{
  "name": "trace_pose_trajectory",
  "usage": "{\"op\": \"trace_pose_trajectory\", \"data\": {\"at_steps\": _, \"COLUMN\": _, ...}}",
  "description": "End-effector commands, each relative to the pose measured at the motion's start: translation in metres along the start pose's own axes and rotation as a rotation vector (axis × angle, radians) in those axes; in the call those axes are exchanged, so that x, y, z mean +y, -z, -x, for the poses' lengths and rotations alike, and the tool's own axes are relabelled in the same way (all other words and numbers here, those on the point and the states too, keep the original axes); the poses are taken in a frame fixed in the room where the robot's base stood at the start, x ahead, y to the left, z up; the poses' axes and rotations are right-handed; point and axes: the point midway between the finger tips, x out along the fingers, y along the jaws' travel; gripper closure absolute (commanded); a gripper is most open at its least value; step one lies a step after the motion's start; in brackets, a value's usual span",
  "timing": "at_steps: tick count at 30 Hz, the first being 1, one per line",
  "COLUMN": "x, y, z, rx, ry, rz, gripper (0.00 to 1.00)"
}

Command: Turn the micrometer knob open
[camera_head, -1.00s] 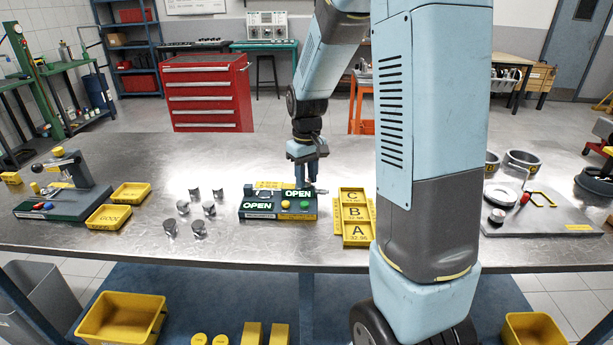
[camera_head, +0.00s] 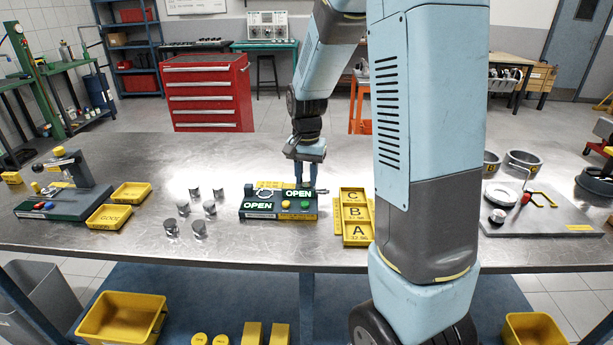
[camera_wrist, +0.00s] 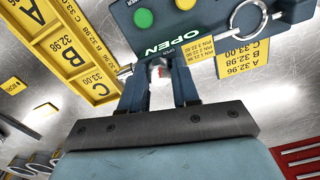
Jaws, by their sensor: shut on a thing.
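The micrometer stand (camera_head: 268,212) is a dark green block near the table's front middle, with two "OPEN" labels and a yellow and a green button. The micrometer's metal ring-shaped frame (camera_head: 266,191) lies along its top; it also shows at the upper right of the wrist view (camera_wrist: 248,18). My gripper (camera_head: 304,184) reaches down behind the block's right end. In the wrist view my gripper (camera_wrist: 160,72) has its two fingers close around the micrometer knob (camera_wrist: 158,71), a small light piece with a bit of red. The fingers hide most of the knob.
A yellow tray marked A, B, C (camera_head: 357,236) stands just right of the stand. Several metal cylinders (camera_head: 198,229) stand to the left. Yellow bins (camera_head: 108,217) and another device (camera_head: 62,200) are further left. A grey plate with a handle (camera_head: 530,230) lies right.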

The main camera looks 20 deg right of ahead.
Motion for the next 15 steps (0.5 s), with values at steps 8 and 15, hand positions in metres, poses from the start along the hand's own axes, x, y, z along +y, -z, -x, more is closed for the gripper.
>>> {"op": "trace_pose_trajectory", "data": {"at_steps": 8, "x": -0.0014, "y": 0.0016, "z": 0.0014, "rx": 0.005, "ry": 0.004, "rz": -0.119, "gripper": 1.0}}
{"op": "trace_pose_trajectory", "data": {"at_steps": 15, "x": -0.0015, "y": 0.0017, "z": 0.0015, "rx": 0.005, "ry": 0.004, "rz": -0.155, "gripper": 1.0}}
